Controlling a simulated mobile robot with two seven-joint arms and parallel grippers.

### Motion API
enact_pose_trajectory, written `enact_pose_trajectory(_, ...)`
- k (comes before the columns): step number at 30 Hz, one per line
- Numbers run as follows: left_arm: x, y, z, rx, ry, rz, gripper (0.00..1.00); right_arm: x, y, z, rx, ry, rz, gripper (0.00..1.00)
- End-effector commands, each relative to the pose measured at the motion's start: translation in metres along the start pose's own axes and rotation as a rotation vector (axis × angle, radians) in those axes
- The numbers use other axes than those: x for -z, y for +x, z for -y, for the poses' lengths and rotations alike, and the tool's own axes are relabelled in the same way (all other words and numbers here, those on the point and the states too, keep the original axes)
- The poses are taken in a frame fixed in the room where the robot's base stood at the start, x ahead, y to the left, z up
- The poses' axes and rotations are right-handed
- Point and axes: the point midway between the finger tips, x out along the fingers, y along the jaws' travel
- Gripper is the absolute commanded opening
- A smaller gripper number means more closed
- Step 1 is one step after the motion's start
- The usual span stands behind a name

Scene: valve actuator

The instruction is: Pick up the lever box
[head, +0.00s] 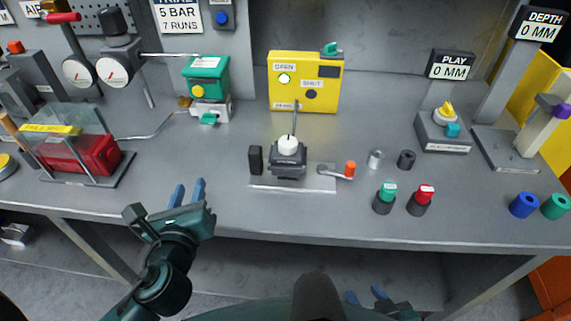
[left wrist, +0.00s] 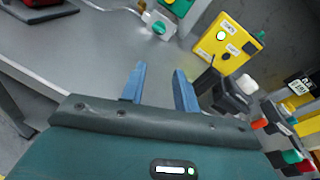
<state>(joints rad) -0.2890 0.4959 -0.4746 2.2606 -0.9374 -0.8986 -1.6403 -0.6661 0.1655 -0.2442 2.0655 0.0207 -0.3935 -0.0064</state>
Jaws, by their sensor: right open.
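No label in view names a lever box. A dark grey box (head: 288,165) with a white round cap (head: 288,145) sits on a flat plate (head: 262,187) in the middle of the bench. An orange-handled lever (head: 349,170) is at the plate's right side. The dark box also shows in the left wrist view (left wrist: 226,98), right of my fingers. My left gripper (head: 188,190) is open and empty near the bench's front edge, left of the box and apart from it. It also shows in the left wrist view (left wrist: 158,72). My right gripper (head: 365,294) is open, low in the head view, partly cut off.
A yellow OPEN/SHUT panel (head: 304,90) stands behind the box, a cable running between. A black block (head: 256,159) stands left of it. Green-topped (head: 385,197) and red-topped (head: 421,199) cylinders stand right. A clear-covered red unit (head: 90,153) is at left. Bench (head: 220,165) before the box is clear.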

Motion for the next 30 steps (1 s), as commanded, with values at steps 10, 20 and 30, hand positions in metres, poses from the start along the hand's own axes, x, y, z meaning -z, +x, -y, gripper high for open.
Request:
enact_pose_trajectory(10, -0.014, -0.003, 0.097, 0.076, 0.232, -0.203, 0.31, 0.000, 0.000, 0.000, 0.000, 0.000, 0.000, 0.41)
enact_pose_trajectory(20, -0.006, 0.009, 0.118, 0.119, 0.338, -0.264, 0.31, 0.000, 0.000, 0.000, 0.000, 0.000, 0.000, 0.41)
enact_pose_trajectory(30, 0.006, 0.054, 0.121, 0.120, 0.335, -0.262, 0.31, 0.000, 0.000, 0.000, 0.000, 0.000, 0.000, 0.41)
